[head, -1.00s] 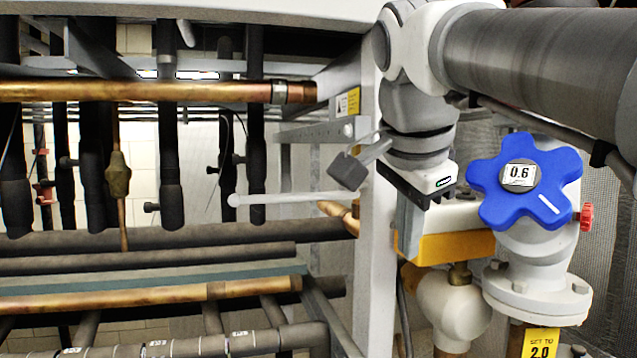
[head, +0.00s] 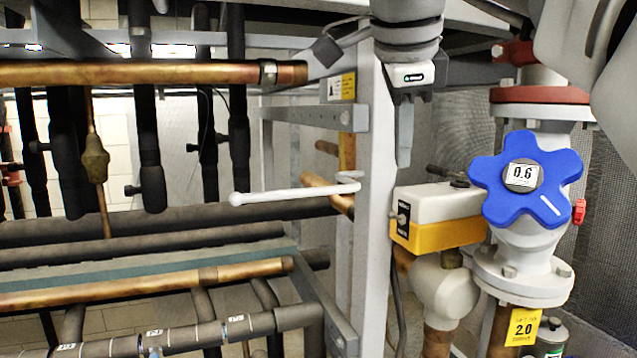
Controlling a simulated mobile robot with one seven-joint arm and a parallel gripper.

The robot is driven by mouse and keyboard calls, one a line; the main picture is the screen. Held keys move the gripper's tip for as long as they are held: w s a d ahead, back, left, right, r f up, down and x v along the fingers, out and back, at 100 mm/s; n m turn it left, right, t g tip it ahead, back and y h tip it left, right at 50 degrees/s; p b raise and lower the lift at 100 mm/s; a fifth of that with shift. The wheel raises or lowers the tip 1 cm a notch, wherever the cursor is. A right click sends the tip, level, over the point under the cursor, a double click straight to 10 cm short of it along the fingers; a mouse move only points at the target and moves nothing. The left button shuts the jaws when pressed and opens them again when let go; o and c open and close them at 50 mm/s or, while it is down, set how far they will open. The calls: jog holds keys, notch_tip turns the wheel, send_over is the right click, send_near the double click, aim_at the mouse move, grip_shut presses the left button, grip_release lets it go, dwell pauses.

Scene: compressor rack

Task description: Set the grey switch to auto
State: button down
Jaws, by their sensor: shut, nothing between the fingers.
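The grey switch (head: 401,217) is a small knob on a dark label plate. The plate is on the left end of a white and yellow actuator box (head: 445,205). The switch is small, and its setting is too fine to read. My gripper (head: 404,163) points down, with its fingers shut and empty. The fingertips appear above the switch in the picture and apart from it. How far they are from it in depth I cannot tell.
A blue star-shaped handwheel (head: 552,180) marked 0.6 stands right of the box. A grey upright post (head: 375,250) is just left of it. A white lever (head: 290,194) sticks out left of the post. A yellow tag (head: 522,327) reads 2.0.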

send_near(401, 219)
jog(key=x, duration=0.5)
jog(key=shift+w+a+f, duration=0.1)
jog(key=shift+f, duration=0.1)
jog(key=shift+b, duration=0.45)
jog(key=shift+f+h, duration=0.1)
jog(key=shift+h, duration=0.2)
